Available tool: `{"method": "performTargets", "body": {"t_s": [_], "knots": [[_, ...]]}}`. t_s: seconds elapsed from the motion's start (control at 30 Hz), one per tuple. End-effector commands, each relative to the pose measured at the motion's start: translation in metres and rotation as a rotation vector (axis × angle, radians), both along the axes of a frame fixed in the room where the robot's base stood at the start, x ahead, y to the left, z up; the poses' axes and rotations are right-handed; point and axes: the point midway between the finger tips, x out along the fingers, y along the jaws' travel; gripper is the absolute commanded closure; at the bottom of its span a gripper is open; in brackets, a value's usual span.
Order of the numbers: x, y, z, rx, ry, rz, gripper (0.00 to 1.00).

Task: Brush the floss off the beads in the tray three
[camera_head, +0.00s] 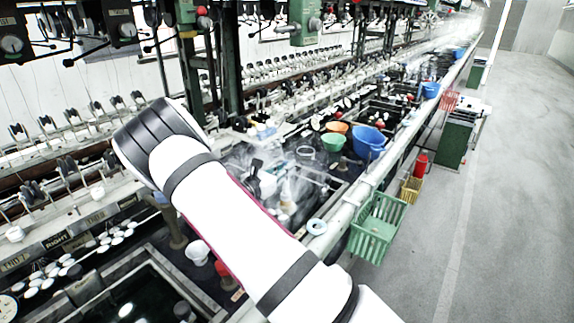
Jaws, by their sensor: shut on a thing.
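My white arm with dark bands crosses the middle of the head view, and its end is hidden; I do not see my gripper or what is in it. Small white rounded pieces (50,272) lie in a dark trough at the lower left, with more white pieces (116,236) to their right. I cannot tell whether these are the beads or which tray is number three. No floss or brush can be made out clearly. Steam blurs the basin area (285,190) just right of my arm.
A dark basin (95,290) lies at the bottom left. A white bowl (197,251) stands beside my arm. Green (333,141) and blue (368,140) bowls stand farther back. A green basket (377,228) hangs on the bench's outer side. The grey floor at right is clear.

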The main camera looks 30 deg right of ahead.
Motion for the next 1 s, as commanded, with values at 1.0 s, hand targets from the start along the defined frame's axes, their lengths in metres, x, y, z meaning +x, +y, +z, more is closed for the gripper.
{"method": "performTargets", "body": {"t_s": [1.0], "knots": [[0.010,-0.007,0.014,-0.001,-0.001,-0.001,1.00]]}}
